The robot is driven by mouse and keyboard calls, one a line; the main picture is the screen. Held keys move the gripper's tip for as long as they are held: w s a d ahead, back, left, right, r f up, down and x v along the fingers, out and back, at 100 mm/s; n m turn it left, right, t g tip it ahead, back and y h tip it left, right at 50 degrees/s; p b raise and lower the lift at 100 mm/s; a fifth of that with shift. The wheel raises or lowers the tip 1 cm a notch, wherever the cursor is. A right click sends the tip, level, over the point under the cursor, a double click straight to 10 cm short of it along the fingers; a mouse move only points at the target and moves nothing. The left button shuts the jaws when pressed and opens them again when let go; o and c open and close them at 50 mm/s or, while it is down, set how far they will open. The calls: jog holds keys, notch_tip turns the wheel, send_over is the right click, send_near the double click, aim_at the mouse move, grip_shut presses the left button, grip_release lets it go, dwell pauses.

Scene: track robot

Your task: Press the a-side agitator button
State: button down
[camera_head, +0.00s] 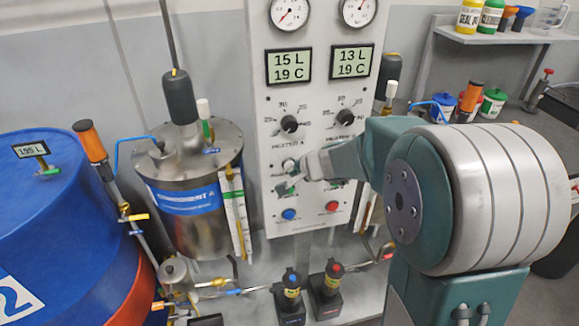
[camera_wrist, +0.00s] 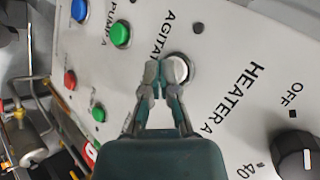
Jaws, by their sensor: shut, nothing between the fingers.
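The a-side agitator button is a round silver button (camera_wrist: 179,69) beside a partly hidden "AGITA..." label in the wrist view. In the head view a silver button (camera_head: 289,165) shows on the left half of the white control panel (camera_head: 305,93), below the heater A knob. My gripper (camera_wrist: 162,72) has its fingertips close together, and they overlap the left edge of the button in the wrist view. In the head view my gripper (camera_head: 291,182) is in front of the panel, close to the button. I cannot tell whether the fingertips touch it.
The black heater A knob (camera_wrist: 296,153) is at the lower right of the wrist view. A blue button (camera_wrist: 80,10) and a green button (camera_wrist: 121,33) lie left of my fingers. A steel tank (camera_head: 195,220) and a blue drum (camera_head: 55,215) stand left of the panel.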

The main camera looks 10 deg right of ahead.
jog(key=shift+s, duration=3)
jog(key=s+a+r+n+g, duration=0.2)
jog(key=s+r+n, duration=0.25)
jog(key=s, duration=0.45)
jog(key=s+a+r+n+g, duration=0.1)
jog(key=s+a+r+n, duration=0.3)
jog(key=s, duration=0.5)
jog(key=s+d+n+h, duration=0.2)
jog(key=s+d+h, duration=0.1)
jog(key=s+d, duration=0.2)
jog(key=shift+s+d+f+h, duration=0.3)
jog(key=shift+s+f+h, duration=0.15)
jog(key=shift+s, duration=0.25)
jog(key=c, duration=1.3)
grip_release()
jog(key=shift+n, duration=0.25)
jog(key=shift+c, duration=0.2)
